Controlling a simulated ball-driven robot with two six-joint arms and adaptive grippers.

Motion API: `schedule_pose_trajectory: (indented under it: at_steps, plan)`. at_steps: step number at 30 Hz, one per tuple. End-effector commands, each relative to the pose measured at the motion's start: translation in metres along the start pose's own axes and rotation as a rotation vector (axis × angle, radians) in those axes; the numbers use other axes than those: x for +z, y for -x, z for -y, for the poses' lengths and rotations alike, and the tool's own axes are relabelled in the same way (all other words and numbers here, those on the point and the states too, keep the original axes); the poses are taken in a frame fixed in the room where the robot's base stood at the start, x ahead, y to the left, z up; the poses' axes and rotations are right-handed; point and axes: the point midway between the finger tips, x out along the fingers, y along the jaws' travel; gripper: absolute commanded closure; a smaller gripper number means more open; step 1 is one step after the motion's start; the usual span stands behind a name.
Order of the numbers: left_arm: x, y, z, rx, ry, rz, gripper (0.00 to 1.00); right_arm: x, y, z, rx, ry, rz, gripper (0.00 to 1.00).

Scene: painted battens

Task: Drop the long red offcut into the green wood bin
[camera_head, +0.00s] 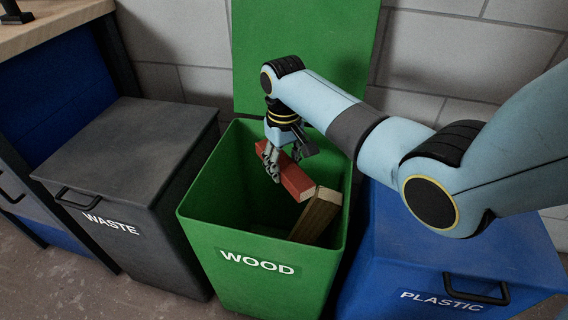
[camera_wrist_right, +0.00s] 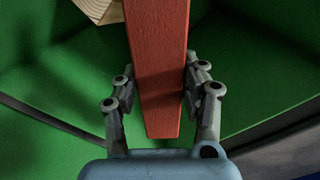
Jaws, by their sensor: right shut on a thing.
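The long red offcut (camera_head: 291,177) is a painted red batten, held over the open mouth of the green wood bin (camera_head: 222,246). My right gripper (camera_head: 272,165) is shut on the offcut near one end. In the right wrist view the offcut (camera_wrist_right: 158,65) runs between the two fingers of the gripper (camera_wrist_right: 160,88), with the bin's green walls behind it. The bin's lid (camera_head: 300,60) stands raised at the back. The offcut's far end appears close to a bare wood piece in the bin; I cannot tell whether they touch. My left gripper is not in view.
A bare wood piece (camera_head: 316,214) leans inside the bin at its right front. A closed grey waste bin (camera_head: 125,150) stands to the left and a closed blue plastic bin (camera_head: 450,265) to the right. A workbench (camera_head: 60,25) is at the upper left.

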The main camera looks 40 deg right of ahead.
Motion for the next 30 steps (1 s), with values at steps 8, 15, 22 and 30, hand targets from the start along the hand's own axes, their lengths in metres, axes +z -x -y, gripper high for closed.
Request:
schedule_pose_trajectory:
  at_steps: [8,15,22,30]
  plan:
    - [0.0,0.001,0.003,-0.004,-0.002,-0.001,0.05,0.0,0.001,0.0,0.0,0.0,0.0,0.3]
    - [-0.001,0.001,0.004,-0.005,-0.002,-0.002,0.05,0.0,0.001,0.0,0.0,0.0,0.001,0.3]
    - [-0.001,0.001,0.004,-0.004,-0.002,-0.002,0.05,-0.001,0.024,0.0,0.0,0.001,-0.004,0.3]
    - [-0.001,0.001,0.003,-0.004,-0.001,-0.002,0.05,-0.002,0.085,-0.001,0.001,0.0,-0.005,0.3]
